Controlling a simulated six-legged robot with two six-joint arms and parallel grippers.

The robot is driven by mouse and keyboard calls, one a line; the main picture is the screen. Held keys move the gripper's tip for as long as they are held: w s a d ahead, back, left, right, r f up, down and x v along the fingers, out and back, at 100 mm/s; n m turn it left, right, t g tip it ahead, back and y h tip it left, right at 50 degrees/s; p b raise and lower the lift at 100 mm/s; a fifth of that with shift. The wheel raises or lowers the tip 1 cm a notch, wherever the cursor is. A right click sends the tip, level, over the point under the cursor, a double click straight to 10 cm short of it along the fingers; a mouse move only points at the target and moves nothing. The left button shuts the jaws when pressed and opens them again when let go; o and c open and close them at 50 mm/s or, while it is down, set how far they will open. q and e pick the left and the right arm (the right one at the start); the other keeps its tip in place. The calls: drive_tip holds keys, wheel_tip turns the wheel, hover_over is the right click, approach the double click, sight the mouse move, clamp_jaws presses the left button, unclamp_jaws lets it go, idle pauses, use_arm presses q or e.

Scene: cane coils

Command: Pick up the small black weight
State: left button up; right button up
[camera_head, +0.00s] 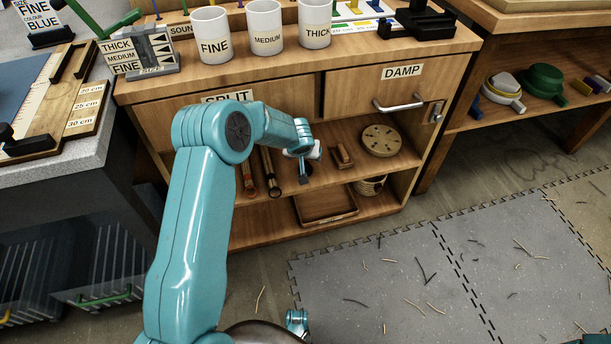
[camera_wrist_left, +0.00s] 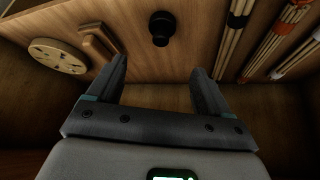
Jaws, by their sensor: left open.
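The small black weight (camera_wrist_left: 160,28) stands on the wooden shelf in the left wrist view, with a round knob-like top. My left gripper (camera_wrist_left: 158,70) is open and empty. Its two dark fingers point toward the weight, which appears beyond the fingertips and roughly centred between them, not touching them. In the head view my left arm reaches into the open shelf under the drawers, and the gripper is small and partly hidden by the wrist. I cannot make out the weight clearly there. My right gripper is not in view.
A round wooden disc with holes (camera_wrist_left: 58,55) and a brown wooden block (camera_wrist_left: 98,42) lie on one side of the weight. Cane bundles (camera_wrist_left: 272,45) lie on the other. The drawer fronts (camera_head: 350,92) overhang the shelf. A shallow tray (camera_head: 326,205) sits below.

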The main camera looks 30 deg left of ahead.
sight(306, 162)
use_arm(q)
drive_tip(key=b+x, duration=0.1)
drive_tip(key=x, duration=1)
drive_tip(key=shift+s+f, duration=0.1)
drive_tip(key=shift+s, duration=0.05)
drive_tip(key=c, duration=1.3)
drive_tip(key=shift+c, duration=0.2)
drive_tip(key=shift+r, duration=0.95)
drive_tip(key=shift+f, duration=0.15)
drive_tip(key=shift+s+d, duration=0.25)
drive_tip(key=shift+s, duration=0.1)
drive_tip(key=shift+s+d, duration=0.1)
drive_tip(key=shift+s, duration=0.1)
